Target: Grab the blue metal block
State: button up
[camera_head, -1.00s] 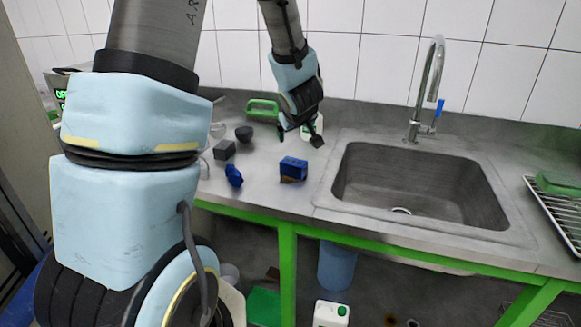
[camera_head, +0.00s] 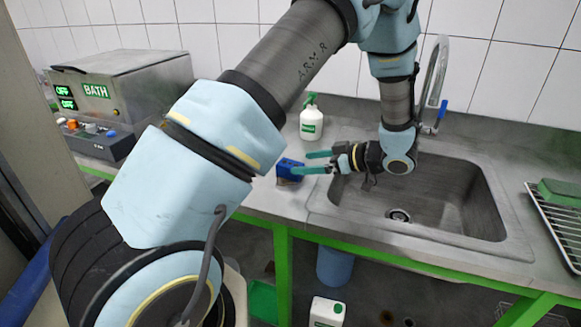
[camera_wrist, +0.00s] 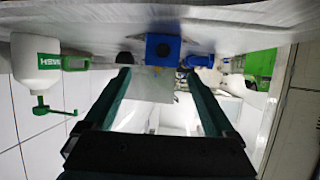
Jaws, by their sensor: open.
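The blue metal block (camera_head: 288,174) sits on the metal bench, left of the sink. It shows a dark round hole in its face in the wrist view (camera_wrist: 163,44). My gripper (camera_head: 301,162) lies level over the sink's left side and points left at the block. Its two green fingers are open with nothing held. In the head view the nearer finger partly overlaps the block. In the wrist view the block appears beyond the fingertips (camera_wrist: 156,74), between their lines; exact contact cannot be told.
A white spray bottle (camera_head: 311,124) stands behind the block; it also shows in the wrist view (camera_wrist: 36,68). Another blue object (camera_wrist: 200,60) lies beside the block in the wrist view. The sink (camera_head: 450,190) and tap (camera_head: 434,75) are right. A bath unit (camera_head: 120,85) stands left.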

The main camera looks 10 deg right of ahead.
aim_at(291, 164)
jog(key=p+x, duration=0.2)
jog(key=x, duration=0.3)
jog(key=shift+a+r+p, duration=0.1)
jog(key=shift+a+p, duration=0.1)
jog(key=shift+p, duration=0.2)
jog(key=shift+w+a+f, duration=0.15)
jog(key=shift+w+f, duration=0.05)
jog(key=shift+f, duration=0.05)
grip_shut()
